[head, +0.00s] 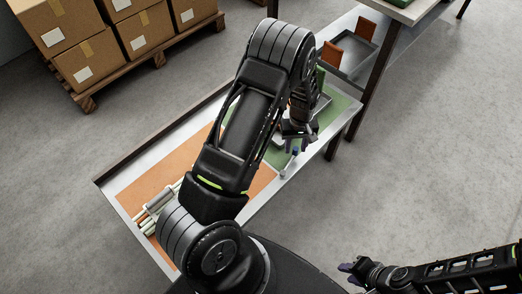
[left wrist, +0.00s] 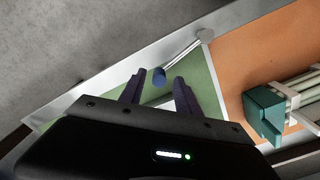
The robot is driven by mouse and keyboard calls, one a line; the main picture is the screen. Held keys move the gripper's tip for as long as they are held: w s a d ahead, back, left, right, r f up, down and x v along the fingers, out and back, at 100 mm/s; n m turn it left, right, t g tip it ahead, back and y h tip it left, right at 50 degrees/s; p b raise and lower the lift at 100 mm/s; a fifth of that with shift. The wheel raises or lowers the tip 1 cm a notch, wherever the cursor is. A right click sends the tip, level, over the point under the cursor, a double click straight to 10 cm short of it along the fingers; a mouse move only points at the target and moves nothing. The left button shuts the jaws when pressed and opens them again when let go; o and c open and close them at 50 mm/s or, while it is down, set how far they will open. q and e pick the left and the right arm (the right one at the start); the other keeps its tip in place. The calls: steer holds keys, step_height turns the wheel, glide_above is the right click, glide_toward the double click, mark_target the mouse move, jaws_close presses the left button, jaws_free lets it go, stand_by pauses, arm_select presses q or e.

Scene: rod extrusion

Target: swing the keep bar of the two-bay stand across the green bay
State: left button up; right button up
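The two-bay stand has an orange bay (head: 150,178) on the left and a green bay (head: 338,104) on the right, inside a pale rim. The keep bar (left wrist: 184,52) is a thin pale bar on a round pivot (left wrist: 205,35) at the rim, where the bays meet. It slants over the green bay's edge, close to the rim, and ends in a blue knob (left wrist: 159,76), which shows in the head view (head: 295,151). My left gripper (left wrist: 157,86) is open, its purple fingertips apart on either side of the knob. My right gripper (head: 350,270) is away from the stand; its opening is unclear.
Pale rods (head: 152,208) lie in the orange bay; a teal block (left wrist: 262,118) sits by them in the left wrist view. A grey tray (head: 350,50) with orange uprights stands beyond the green bay. Boxes on a pallet (head: 150,52) are at the back left. Floor at right is clear.

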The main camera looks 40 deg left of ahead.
arm_select(q)
steer(key=shift+r+p, duration=1.35)
steer(key=shift+r, duration=0.9)
steer(key=shift+s+f, duration=0.1)
steer(key=s+d+r+m+h+p, duration=0.1)
steer(key=s+d+m+h+p, duration=0.3)
steer(key=s+d, duration=1.7)
steer(key=s+m+p, duration=0.1)
steer(key=m+p, duration=0.1)
steer(key=m, duration=0.1)
steer(key=shift+s+d+r+t, duration=0.15)
steer(key=shift+s+t, duration=0.25)
